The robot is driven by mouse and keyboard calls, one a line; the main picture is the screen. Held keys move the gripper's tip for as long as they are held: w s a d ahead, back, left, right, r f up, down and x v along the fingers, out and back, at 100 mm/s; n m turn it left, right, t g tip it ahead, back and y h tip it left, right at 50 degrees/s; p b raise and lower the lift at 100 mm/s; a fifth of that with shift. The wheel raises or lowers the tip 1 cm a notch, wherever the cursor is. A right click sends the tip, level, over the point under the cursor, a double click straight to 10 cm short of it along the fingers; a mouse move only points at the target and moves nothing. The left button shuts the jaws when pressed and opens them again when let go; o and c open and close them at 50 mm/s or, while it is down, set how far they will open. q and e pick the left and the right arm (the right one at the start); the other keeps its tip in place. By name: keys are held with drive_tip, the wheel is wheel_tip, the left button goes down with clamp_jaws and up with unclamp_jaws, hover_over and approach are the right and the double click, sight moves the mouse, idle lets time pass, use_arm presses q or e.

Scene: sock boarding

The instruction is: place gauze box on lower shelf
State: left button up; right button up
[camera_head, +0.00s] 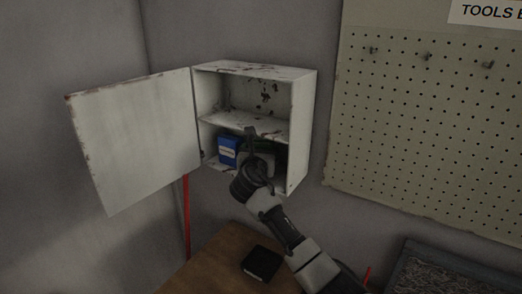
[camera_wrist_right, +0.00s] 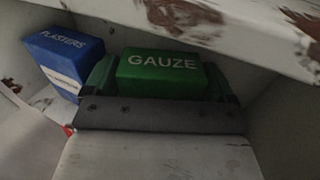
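The green gauze box (camera_wrist_right: 162,75) is in the lower compartment of the open white wall cabinet (camera_head: 304,130), label facing the right wrist camera. My right gripper (camera_head: 258,150) reaches into that compartment; in the right wrist view its fingers (camera_wrist_right: 162,85) lie close against both sides of the box, and it looks shut on it. I cannot tell whether the box's underside touches the lower shelf (camera_head: 213,163). In the head view the gripper mostly hides the box. My left gripper is not in view.
A blue plasters box (camera_head: 228,148) stands left of the gauze box, also visible in the right wrist view (camera_wrist_right: 62,58). The middle shelf (camera_head: 245,122) is close overhead. The cabinet door (camera_head: 135,135) hangs open left. A black object (camera_head: 262,262) lies on the wooden table (camera_head: 215,262).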

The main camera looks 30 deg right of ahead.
drive_tip(key=shift+o, duration=1)
drive_tip(key=shift+r, duration=0.1)
drive_tip(key=b+v, duration=0.2)
drive_tip(key=v, duration=1)
